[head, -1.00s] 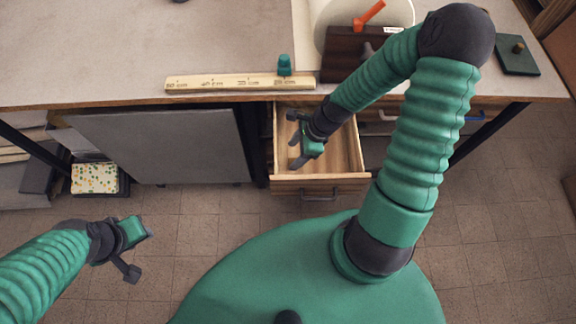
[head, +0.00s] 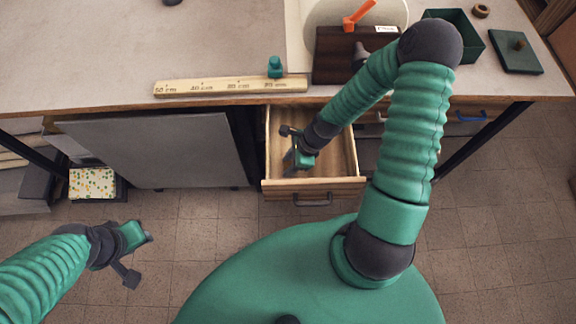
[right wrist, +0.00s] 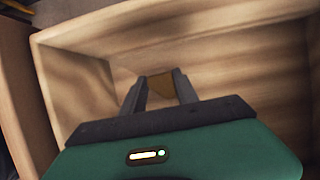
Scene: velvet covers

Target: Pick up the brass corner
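The brass corner (right wrist: 162,85) is a small brown-gold piece at the floor of the open wooden drawer, in the right wrist view. It shows between the two dark fingertips of my right gripper (right wrist: 160,80). The fingers stand apart on either side of it; I cannot tell whether they touch it. In the head view my right gripper (head: 290,150) reaches down into the drawer (head: 338,165), its fingers spread, and I cannot make out the brass corner there. My left gripper (head: 138,255) is open and empty above the tiled floor at the left.
The drawer walls stand close around my right gripper. On the bench (head: 90,45) above lie a wooden ruler (head: 230,87) with a green knob-like piece (head: 275,67), a dark wooden block (head: 335,55), a green box (head: 455,35) and its green lid (head: 515,52).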

